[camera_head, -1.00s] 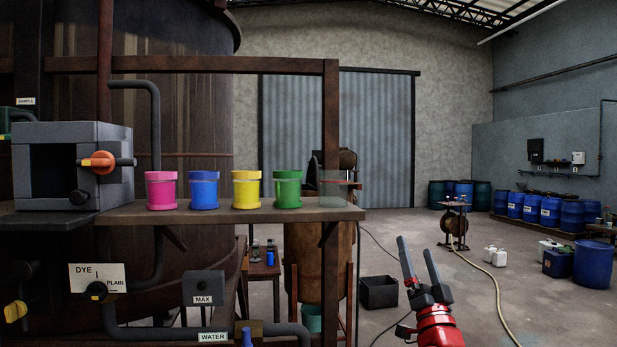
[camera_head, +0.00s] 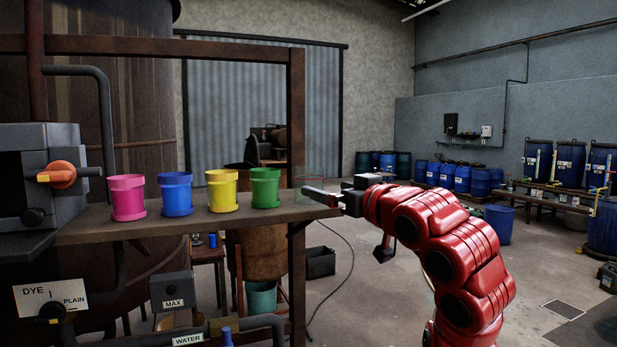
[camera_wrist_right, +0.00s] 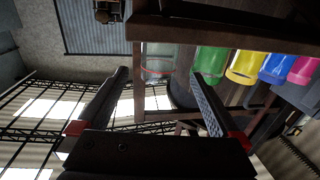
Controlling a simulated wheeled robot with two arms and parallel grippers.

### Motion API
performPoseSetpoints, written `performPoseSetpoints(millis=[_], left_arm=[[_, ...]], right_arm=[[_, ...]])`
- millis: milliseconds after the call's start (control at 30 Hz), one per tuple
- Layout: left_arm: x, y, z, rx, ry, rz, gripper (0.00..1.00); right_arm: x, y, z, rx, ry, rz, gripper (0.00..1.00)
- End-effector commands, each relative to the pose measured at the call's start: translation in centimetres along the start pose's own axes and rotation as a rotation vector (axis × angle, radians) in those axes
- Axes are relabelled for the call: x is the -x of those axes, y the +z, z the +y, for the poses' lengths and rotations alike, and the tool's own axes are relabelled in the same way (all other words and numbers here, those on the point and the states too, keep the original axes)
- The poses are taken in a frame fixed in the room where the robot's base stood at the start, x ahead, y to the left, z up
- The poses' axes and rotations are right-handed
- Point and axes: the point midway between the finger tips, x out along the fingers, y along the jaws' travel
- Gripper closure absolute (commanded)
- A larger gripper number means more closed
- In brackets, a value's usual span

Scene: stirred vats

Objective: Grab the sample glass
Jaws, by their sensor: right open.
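The sample glass (camera_head: 311,178) is a clear, faint tumbler at the right end of the wooden shelf (camera_head: 190,222). In the right wrist view the glass (camera_wrist_right: 159,55) shows ahead, between the lines of the two fingers. My right gripper (camera_head: 320,195) reaches in from the right, level with the shelf end, fingers pointing left at the glass. The wrist view shows my right gripper (camera_wrist_right: 161,76) open and empty, with the glass just beyond the fingertips. Whether a finger touches it I cannot tell. My left gripper is not in view.
A green cup (camera_head: 265,188) stands left of the glass, then yellow (camera_head: 222,190), blue (camera_head: 175,194) and pink (camera_head: 127,197) cups. A rusty post (camera_head: 297,110) rises at the shelf's right end. A grey box with an orange valve (camera_head: 62,175) stands left.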

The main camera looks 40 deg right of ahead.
Motion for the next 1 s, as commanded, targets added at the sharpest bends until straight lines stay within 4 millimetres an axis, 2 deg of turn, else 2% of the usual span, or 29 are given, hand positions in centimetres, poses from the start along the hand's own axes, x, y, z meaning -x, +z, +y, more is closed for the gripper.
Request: performPoseSetpoints(millis=[33,233,433,633,800,1000], left_arm=[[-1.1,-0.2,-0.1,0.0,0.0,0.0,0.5],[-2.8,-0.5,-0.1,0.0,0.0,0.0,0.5],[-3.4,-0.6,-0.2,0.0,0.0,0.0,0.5],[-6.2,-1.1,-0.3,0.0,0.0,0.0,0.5],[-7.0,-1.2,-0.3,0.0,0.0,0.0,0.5],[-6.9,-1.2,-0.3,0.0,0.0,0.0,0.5]], right_arm=[[-1.3,-0.4,-0.2,-0.005,-0.006,-0.005,0.0],[-5.2,-0.4,-0.1,-0.004,-0.004,-0.004,0.0],[-6.7,-0.3,0.0,-0.001,-0.001,0.002,0.0],[-9.4,-0.9,0.2,-0.003,-0.002,-0.001,0.0],[-11.4,-0.6,0.3,-0.003,-0.002,0.001,0.0],[-11.6,-0.4,0.3,0.0,0.0,0.004,0.0]])
